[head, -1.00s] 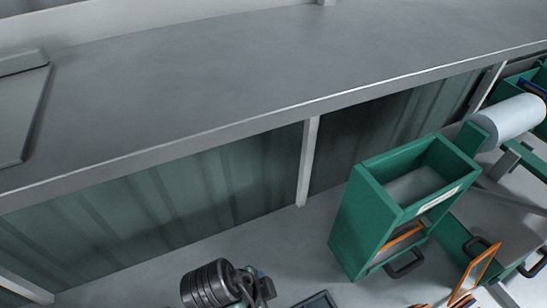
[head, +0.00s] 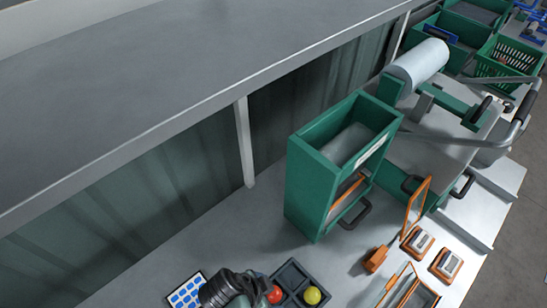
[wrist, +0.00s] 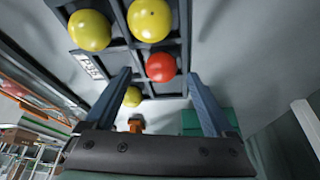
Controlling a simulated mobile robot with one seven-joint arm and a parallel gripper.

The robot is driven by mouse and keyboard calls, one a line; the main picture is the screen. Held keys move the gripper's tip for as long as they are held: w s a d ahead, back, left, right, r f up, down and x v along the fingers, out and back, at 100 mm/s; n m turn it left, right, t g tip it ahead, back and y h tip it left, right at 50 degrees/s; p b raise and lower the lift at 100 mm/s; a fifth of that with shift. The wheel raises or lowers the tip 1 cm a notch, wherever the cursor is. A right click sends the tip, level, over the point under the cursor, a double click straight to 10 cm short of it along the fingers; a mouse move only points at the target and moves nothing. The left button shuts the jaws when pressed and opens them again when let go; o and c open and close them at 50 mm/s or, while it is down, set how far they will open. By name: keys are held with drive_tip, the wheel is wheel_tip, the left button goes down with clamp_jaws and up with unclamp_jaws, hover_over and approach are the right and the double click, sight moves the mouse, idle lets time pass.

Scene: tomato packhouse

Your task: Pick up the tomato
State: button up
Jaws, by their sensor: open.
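A red tomato (wrist: 160,67) sits in a compartment of a dark divided tray (wrist: 120,58) in the wrist view. Yellow tomatoes (wrist: 90,30) lie in other compartments, one of them beside the red one (wrist: 149,20) and one lower (wrist: 132,96). My gripper (wrist: 158,75) is open, and the red tomato appears between its two blue-grey fingers, nearer the right one. I see no contact; the distance is hard to tell. In the head view, the red tomato (head: 275,294) shows beside my dark wrist, with a yellow one (head: 312,295) to its right in the tray (head: 292,273).
A blue-and-white card (head: 185,291) lies left of the tray. A green box stand (head: 305,190) rises behind it. Orange-framed items (head: 418,242) stand to the right. A grey shelf (head: 150,75) overhangs the back. A white roll (head: 418,65) and green crates (head: 508,55) are farther right.

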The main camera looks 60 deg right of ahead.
drive_tip(key=shift+x, duration=0.8)
drive_tip(key=shift+c, duration=0.2)
drive_tip(key=c, duration=0.9)
drive_tip(key=shift+c, duration=0.2)
drive_tip(key=shift+w+r, duration=0.1)
drive_tip(key=shift+r, duration=0.05)
